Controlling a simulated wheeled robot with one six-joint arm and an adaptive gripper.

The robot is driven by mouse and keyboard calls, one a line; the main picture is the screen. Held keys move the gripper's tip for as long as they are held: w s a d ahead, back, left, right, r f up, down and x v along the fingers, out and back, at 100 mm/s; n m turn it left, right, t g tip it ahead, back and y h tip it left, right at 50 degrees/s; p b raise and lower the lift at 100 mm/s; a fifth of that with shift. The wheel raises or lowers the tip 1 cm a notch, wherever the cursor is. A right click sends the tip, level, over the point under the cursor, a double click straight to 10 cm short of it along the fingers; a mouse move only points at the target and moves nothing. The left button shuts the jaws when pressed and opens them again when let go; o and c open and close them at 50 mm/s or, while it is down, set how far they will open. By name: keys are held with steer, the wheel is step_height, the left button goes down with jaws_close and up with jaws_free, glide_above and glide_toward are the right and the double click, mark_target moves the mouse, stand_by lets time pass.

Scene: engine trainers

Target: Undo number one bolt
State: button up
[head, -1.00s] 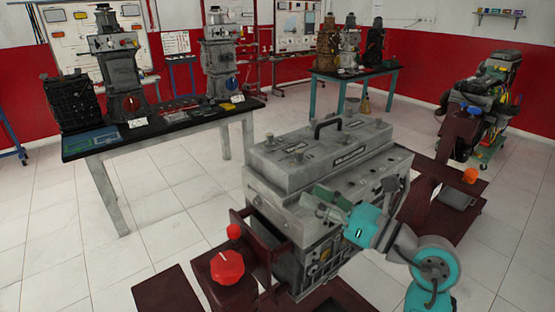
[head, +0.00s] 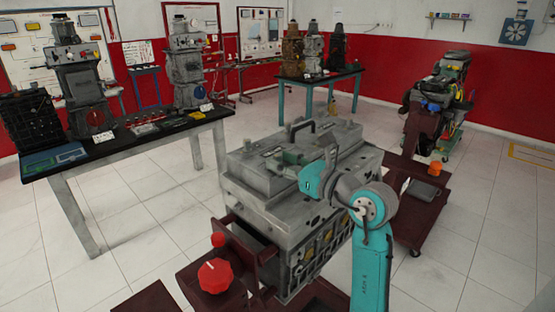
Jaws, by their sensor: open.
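The grey engine block (head: 240,195) stands on a dark red stand, with a flat grey cover (head: 250,165) and a black handle (head: 299,131) on top. Small bolt-like spots show on the cover, but they are too small to tell which is number one. My gripper (head: 284,157) is over the cover, pointing left, with its dark green fingers apart and nothing seen between them. I cannot tell whether it touches the cover. My teal wrist hides the cover's right front part.
Red knobs (head: 215,277) stand on the stand's front left. A table (head: 130,145) with engine parts is at the left, another table (head: 318,78) at the back. A second engine (head: 440,95) stands at the right. Open tiled floor lies between.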

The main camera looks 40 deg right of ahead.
steer(key=shift+w, duration=0.95)
jaws_close()
steer(key=shift+y, duration=0.3)
steer(key=n+y, duration=0.2)
steer(key=y, duration=0.1)
steer(key=shift+d+n+g+y, duration=0.1)
steer(key=shift+n+g+y, duration=0.2)
steer(key=shift+n+y, duration=0.1)
steer(key=shift+n+g+y, duration=0.95)
steer(key=shift+n+y, duration=0.3)
steer(key=shift+y, duration=0.45)
steer(key=shift+n+g+y, duration=0.95)
steer(key=shift+n+y, duration=0.3)
steer(key=shift+y, duration=0.45)
